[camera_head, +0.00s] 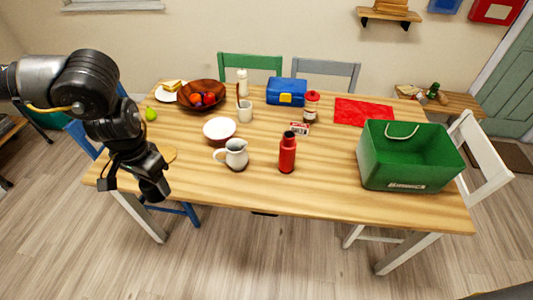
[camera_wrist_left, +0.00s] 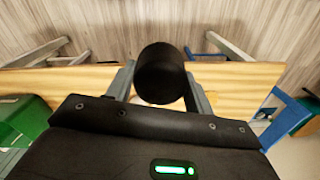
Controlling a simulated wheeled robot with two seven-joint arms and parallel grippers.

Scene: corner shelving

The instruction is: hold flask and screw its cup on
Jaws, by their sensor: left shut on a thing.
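The flask (camera_head: 287,155) is red with a dark neck. It stands upright near the front middle of the table, and no gripper touches it. My left gripper (camera_head: 149,178) is at the table's front left, well to the left of the flask. In the left wrist view it is shut on a black cup (camera_wrist_left: 161,73), which sits between the two fingers. The inside of the cup cannot be seen. My right gripper is in neither view.
A cream jug (camera_head: 236,154) and a bowl (camera_head: 220,130) stand between my left gripper and the flask. A green crate (camera_head: 408,157) is at the right. A red-topped bottle (camera_head: 311,106) and a blue lunch box (camera_head: 287,92) stand behind. The table's front strip is clear.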

